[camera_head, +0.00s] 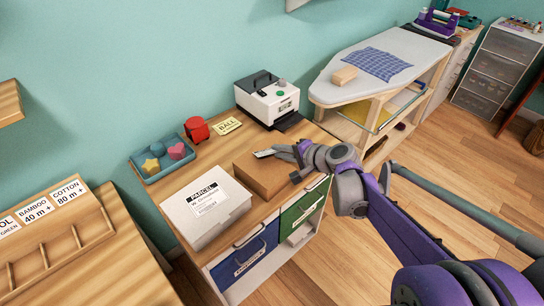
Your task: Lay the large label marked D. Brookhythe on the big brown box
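The big brown box (258,180) sits on the wooden worktop, right of the white box. My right gripper (280,151) is just above the box's far right part, reaching in from the right. Its fingers appear closed on a small white label (264,153), which sticks out to the left over the box top. The label's print is too small to read. I cannot tell whether the label touches the box. The gripper hides part of the box's right end. My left gripper is not in view.
A white box (205,208) with a "PARCEL" label stands left of the brown box. Behind are a label printer (265,100), a red object (197,130), a "BALL" card (227,126) and a blue tray (150,172) of shapes. An ironing board (345,89) stands at right.

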